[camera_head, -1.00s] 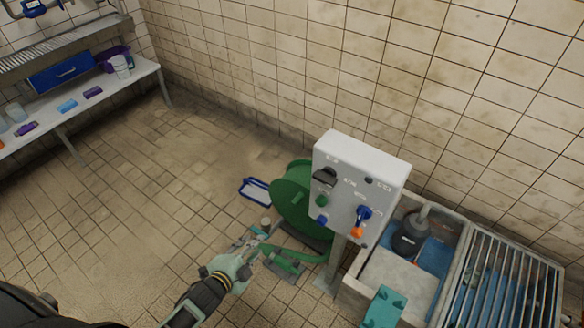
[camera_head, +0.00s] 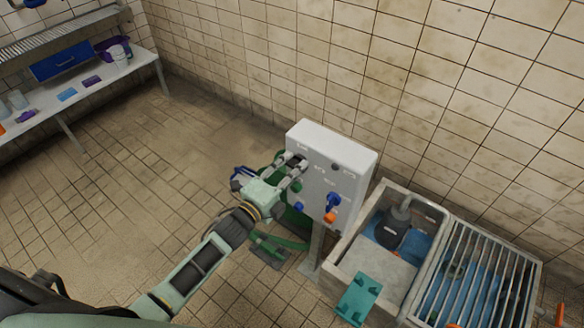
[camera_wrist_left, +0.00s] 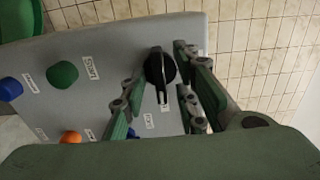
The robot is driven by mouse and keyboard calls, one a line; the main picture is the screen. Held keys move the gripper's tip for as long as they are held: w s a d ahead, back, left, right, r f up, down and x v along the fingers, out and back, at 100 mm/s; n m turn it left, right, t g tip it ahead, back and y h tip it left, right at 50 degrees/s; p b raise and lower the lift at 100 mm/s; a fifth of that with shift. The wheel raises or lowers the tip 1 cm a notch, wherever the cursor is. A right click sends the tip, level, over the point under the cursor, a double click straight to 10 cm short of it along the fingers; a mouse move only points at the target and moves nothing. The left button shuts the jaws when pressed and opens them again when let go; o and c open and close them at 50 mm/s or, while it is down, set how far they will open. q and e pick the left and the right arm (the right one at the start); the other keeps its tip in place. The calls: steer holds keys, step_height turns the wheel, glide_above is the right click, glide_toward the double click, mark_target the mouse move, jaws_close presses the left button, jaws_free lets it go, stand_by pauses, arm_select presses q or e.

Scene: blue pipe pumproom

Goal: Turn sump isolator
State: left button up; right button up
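A grey control box (camera_head: 338,160) on a post carries several controls. It also shows in the left wrist view (camera_wrist_left: 110,50). The black rotary knob (camera_wrist_left: 160,68) there has a pale pointer line; its label is unreadable. In the head view my left gripper (camera_head: 297,168) is at the upper left of the box front and largely hides this knob. In the left wrist view my left gripper (camera_wrist_left: 160,96) is open, with its fingers on either side of the knob. I cannot tell whether they touch it. My right gripper is not in view.
Beside the knob are a green button (camera_wrist_left: 62,74), a blue button (camera_wrist_left: 10,89) and an orange knob (camera_wrist_left: 70,137). A blue lever (camera_head: 333,203) is on the box's right. A sump basin (camera_head: 350,255) with a grating (camera_head: 480,275) stands to the right. The left floor is clear.

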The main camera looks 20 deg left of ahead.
arm_select(q)
steer(key=shift+w, duration=0.1)
jaws_close()
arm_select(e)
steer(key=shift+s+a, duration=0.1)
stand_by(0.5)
arm_select(q)
steer(key=shift+n, duration=0.4)
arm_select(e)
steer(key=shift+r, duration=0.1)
arm_select(q)
steer(key=n+p, duration=0.2)
steer(key=n, duration=1.5)
steer(key=shift+f, duration=0.1)
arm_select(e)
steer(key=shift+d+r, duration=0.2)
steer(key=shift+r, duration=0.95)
